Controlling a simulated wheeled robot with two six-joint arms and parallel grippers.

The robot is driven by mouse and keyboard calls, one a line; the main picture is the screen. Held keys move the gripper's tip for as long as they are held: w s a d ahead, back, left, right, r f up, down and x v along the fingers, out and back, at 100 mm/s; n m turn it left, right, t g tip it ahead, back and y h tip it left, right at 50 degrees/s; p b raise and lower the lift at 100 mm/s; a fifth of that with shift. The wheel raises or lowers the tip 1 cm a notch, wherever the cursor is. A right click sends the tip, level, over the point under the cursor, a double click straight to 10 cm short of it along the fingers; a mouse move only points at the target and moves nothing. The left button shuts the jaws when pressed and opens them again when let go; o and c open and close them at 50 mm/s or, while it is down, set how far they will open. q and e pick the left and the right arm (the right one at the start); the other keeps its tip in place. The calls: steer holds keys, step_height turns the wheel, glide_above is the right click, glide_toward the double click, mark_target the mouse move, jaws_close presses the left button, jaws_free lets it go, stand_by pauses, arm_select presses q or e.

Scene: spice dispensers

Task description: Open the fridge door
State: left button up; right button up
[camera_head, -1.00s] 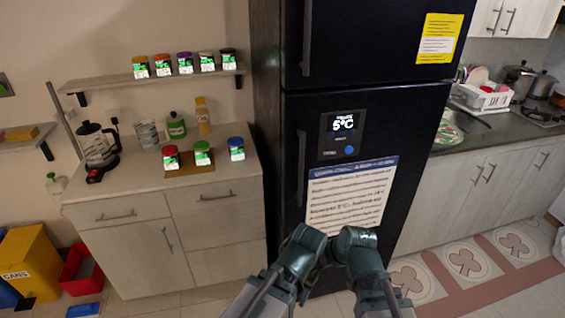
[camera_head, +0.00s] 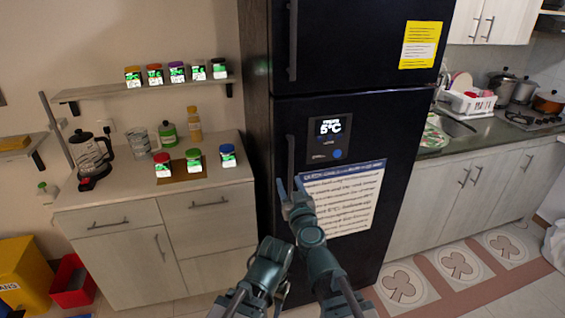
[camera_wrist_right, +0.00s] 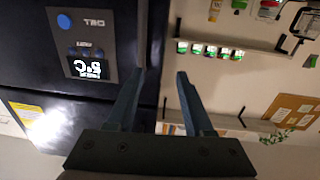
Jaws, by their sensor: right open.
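The fridge (camera_head: 345,100) is tall and black, with an upper and a lower door, both shut. The lower door has a vertical dark handle (camera_head: 290,160) near its left edge; the upper door has its own handle (camera_head: 292,40). My right gripper (camera_head: 289,187) is open and empty, raised at the lower end of the lower handle. In the right wrist view its fingers (camera_wrist_right: 161,75) are apart, and the handle (camera_wrist_right: 142,35) lines up with the left finger; contact cannot be told. My left gripper (camera_head: 280,285) is low in front of the fridge; its jaws are unclear.
A cabinet (camera_head: 205,208) with jars on top stands left of the fridge, below a jar shelf (camera_head: 150,90). A counter (camera_head: 475,140) with sink and stove is at the right. The lower door carries a display (camera_head: 330,128) and a notice (camera_head: 345,195).

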mark_target(291, 160)
steer(key=w, duration=0.4)
steer(key=w+m+h, duration=0.1)
steer(key=w, duration=0.4)
steer(key=w+h, duration=0.1)
steer(key=w, duration=0.4)
steer(key=shift+w+d+f+m, duration=0.1)
steer(key=shift+f+m, duration=0.05)
steer(key=shift+m, duration=0.15)
steer(key=shift+c, duration=0.4)
jaws_close()
stand_by(0.8)
